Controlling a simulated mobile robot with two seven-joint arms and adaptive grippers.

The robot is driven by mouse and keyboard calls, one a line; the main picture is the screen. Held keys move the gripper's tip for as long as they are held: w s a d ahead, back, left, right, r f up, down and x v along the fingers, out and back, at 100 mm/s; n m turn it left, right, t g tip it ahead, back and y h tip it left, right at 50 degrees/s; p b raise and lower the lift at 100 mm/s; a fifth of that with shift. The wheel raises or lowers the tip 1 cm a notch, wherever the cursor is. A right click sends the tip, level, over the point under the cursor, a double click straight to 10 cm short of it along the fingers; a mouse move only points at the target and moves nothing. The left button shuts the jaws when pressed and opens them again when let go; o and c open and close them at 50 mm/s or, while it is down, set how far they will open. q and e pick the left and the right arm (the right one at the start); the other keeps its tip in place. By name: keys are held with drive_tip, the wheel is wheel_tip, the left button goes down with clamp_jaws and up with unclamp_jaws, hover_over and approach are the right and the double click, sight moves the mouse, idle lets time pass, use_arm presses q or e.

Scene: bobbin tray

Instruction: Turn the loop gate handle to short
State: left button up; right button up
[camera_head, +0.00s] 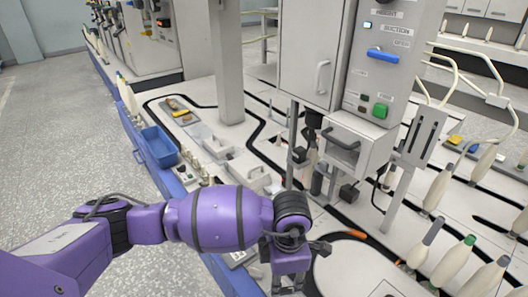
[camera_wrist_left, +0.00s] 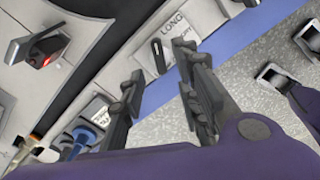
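The loop gate handle looks to be the small dark lever (camera_wrist_left: 158,55) on the bench edge in the left wrist view. It stands beside a white label (camera_wrist_left: 182,40) on which LONG can be read; the rest of the label is unclear. My left gripper (camera_head: 290,282) is low over the bench front in the head view. In the left wrist view its fingers (camera_wrist_left: 160,80) are apart with nothing between them, and the lever is just beyond their tips, not gripped. What looks like my right gripper (camera_wrist_left: 292,58) shows at the right edge, fingers apart over the floor.
A machine cabinet (camera_head: 310,50) with a blue handle and buttons stands behind the gripper. A blue bin (camera_head: 158,146) hangs on the bench's left edge. A dark device with a red light (camera_wrist_left: 45,62) is nearby.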

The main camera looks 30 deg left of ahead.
sight(284, 288)
use_arm(q)
wheel_tip(284, 288, down, 5)
drive_tip(key=shift+w+d+r+b, duration=0.1)
drive_tip(key=shift+w+r+b, duration=0.1)
drive_tip(key=shift+b, duration=0.65)
drive_tip(key=shift+c, duration=0.2)
